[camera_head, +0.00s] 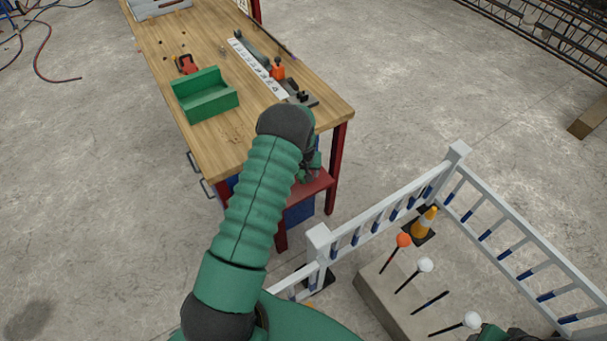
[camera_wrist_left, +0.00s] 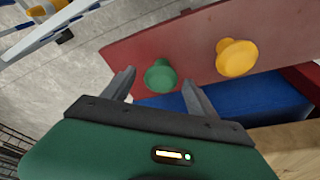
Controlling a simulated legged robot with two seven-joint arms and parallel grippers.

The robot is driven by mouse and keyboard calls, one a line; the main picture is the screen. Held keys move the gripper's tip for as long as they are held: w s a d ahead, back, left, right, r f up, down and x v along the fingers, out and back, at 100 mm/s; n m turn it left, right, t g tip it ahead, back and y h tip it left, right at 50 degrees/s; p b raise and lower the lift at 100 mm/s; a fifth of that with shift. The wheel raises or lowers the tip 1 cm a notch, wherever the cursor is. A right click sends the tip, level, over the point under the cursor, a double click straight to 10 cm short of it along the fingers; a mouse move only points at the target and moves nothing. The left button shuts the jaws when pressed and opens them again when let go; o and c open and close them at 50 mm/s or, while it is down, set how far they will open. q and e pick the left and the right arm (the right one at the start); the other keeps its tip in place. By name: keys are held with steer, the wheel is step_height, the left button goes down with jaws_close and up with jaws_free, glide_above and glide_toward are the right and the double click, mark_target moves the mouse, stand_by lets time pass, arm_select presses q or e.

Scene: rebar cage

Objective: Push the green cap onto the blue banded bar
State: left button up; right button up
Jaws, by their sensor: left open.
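The green cap (camera_wrist_left: 160,75) stands on a red shelf (camera_wrist_left: 180,38) under the workbench. My left gripper (camera_wrist_left: 160,84) is open, with one finger on each side of the green cap; whether either touches it I cannot tell. In the head view my left gripper (camera_head: 311,168) is small and partly hidden by my arm at the red shelf (camera_head: 318,186). A bare dark bar (camera_head: 430,302) stands among capped bars in a concrete block; its bluish colour is faint and I cannot make out a band. Only a green and dark part of my right arm shows at the bottom right edge.
A yellow cap (camera_wrist_left: 236,58) stands beside the green one. The wooden workbench (camera_head: 225,150) holds a green bin (camera_head: 205,98) and tools. A white railing (camera_head: 378,222) and a traffic cone (camera_head: 425,221) stand around the concrete block (camera_head: 375,300). Open floor lies to the left.

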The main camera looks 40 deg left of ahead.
mark_target(303, 173)
arm_select(q)
steer(key=x, duration=0.3)
steer(key=shift+a+f, duration=0.2)
steer(key=shift+f, duration=0.2)
steer(key=shift+w+f, duration=0.2)
steer(key=shift+s, duration=0.1)
steer(key=c, duration=1.3)
